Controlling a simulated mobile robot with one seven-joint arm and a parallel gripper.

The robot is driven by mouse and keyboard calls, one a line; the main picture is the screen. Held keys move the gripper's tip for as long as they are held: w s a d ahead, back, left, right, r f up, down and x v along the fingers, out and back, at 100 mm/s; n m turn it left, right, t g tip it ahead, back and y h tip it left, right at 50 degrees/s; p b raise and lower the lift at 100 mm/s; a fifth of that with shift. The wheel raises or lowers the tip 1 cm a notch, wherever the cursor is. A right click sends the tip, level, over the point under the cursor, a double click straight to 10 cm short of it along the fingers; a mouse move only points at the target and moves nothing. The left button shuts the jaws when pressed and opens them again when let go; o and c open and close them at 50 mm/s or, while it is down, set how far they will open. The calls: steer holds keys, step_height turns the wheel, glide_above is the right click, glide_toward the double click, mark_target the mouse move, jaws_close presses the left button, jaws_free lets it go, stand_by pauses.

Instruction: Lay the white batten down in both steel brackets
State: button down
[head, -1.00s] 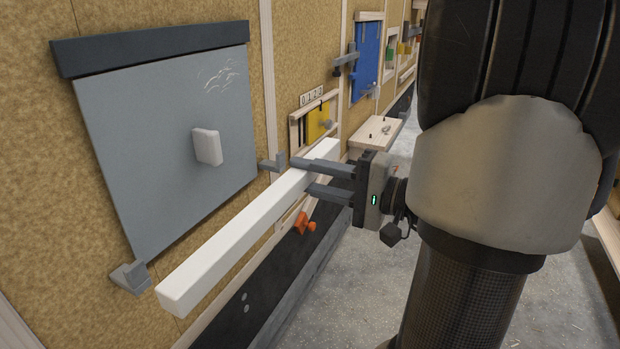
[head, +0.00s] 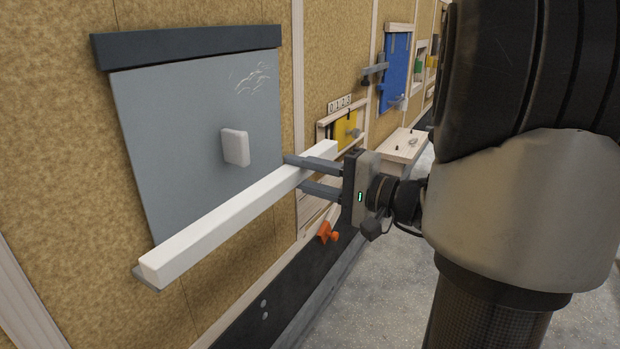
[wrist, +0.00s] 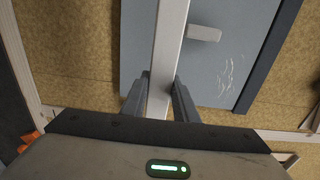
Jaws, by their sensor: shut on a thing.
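The white batten (head: 225,217) runs along the front of the grey panel, its near end low at the left. My gripper (head: 298,174) is shut on it toward its far end. In the wrist view the batten (wrist: 168,55) passes between the two fingers (wrist: 160,100). The near steel bracket (head: 140,274) shows only as a sliver under and beside the batten's near end. I cannot tell whether the batten rests in it or hangs just above. The far steel bracket is hidden behind the batten and my gripper.
The grey panel (head: 185,125) has a pale block handle (head: 235,147) sticking out behind the batten. An orange clamp-like piece (head: 327,233) is below my gripper. Farther along the wall are a yellow panel (head: 344,130), a small wooden shelf (head: 400,146) and a blue panel (head: 394,72).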

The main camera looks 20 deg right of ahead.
mark_target(257, 161)
steer(key=shift+b+x, duration=1.45)
steer(key=shift+x, duration=2.2)
steer(key=shift+f, duration=0.1)
steer(key=shift+w+b, duration=0.15)
steer(key=shift+b, duration=0.3)
steer(key=shift+w+d+b, duration=0.1)
steer(key=shift+b, duration=0.35)
steer(key=shift+f+b, duration=0.1)
steer(key=shift+b, duration=0.2)
